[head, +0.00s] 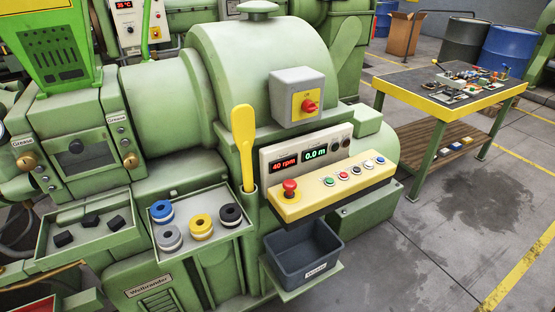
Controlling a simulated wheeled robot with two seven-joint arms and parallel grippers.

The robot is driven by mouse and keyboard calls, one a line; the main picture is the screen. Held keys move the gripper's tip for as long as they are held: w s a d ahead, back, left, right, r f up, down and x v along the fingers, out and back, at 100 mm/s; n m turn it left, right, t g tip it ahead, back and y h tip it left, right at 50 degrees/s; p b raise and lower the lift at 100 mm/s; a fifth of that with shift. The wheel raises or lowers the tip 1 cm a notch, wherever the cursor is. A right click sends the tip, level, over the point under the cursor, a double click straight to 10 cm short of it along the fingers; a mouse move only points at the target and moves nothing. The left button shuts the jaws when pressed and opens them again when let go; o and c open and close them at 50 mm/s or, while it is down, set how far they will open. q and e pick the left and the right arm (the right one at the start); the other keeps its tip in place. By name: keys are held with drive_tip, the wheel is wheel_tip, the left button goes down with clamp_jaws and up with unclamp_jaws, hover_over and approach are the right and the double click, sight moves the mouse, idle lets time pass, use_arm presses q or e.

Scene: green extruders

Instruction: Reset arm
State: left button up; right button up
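Neither of my arms nor my grippers shows in the head view. The green extruder (265,65) fills the left and middle of the view. Its sloped control panel (330,192) has a red mushroom button (290,187) and a row of small coloured buttons. The display (290,163) above reads 40 rpm and 0.0 m. A grey box with a red rotary switch (309,106) is fixed to the housing. A yellow paddle (244,140) stands upright in a green holder left of the panel.
A green tray (225,238) holds several blue, grey, yellow and black rings. Another tray (64,219) holds black blocks. A grey bin (302,266) sits below the panel. A workbench (400,88) with small parts stands at the right. The floor (420,255) front right is clear.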

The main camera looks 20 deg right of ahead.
drive_tip(key=shift+c, duration=0.3)
clamp_jaws()
idle(0.4)
idle(1.4)
